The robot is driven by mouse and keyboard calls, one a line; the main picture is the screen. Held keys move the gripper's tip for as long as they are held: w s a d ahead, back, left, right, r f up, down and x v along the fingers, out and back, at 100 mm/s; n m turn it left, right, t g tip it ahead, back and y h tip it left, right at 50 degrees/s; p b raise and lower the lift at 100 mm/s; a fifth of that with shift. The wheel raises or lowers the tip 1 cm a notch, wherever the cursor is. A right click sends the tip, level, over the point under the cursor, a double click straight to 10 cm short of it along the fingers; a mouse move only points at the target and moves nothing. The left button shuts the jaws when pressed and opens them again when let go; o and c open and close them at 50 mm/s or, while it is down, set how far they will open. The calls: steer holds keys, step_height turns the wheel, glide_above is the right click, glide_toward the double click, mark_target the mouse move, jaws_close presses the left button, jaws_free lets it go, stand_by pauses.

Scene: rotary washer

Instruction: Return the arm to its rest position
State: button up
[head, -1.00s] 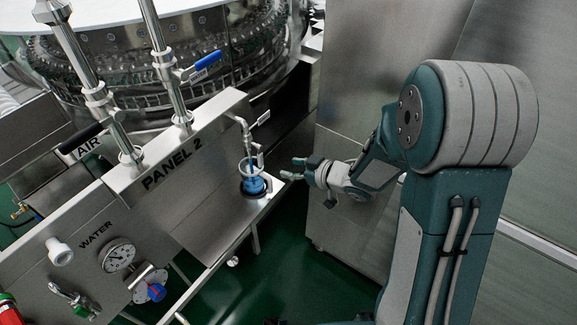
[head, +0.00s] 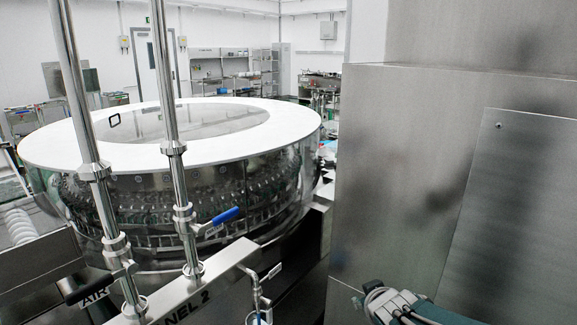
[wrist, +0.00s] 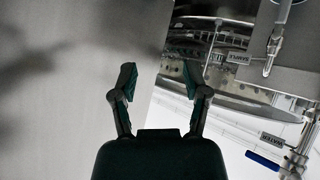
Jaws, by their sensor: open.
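My gripper (wrist: 161,85) shows in the wrist view with its two dark fingers spread apart. Nothing is between the fingers. Behind them are a plain grey surface on the left and the washer's metal parts on the right. In the head view, only a piece of my arm's end shows at the bottom edge, right of the middle, in front of the steel cabinet (head: 420,170). The rest of my arm is out of that view.
The round washer (head: 290,122) with its white top stands at left. Two upright pipes and the panel marked 2 (head: 225,268) stand before it, with a blue valve handle (head: 226,215). The cabinet fills the right side. A small tap (head: 254,285) is at the bottom.

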steer(key=s+r+m+g, duration=0.2)
steer(key=s, duration=0.8)
steer(key=s+a+r+m+g, duration=0.1)
steer(key=s+r+m+g, duration=0.1)
steer(key=s, duration=0.8)
steer(key=shift+s+g, duration=0.2)
steer(key=shift+g, duration=0.3)
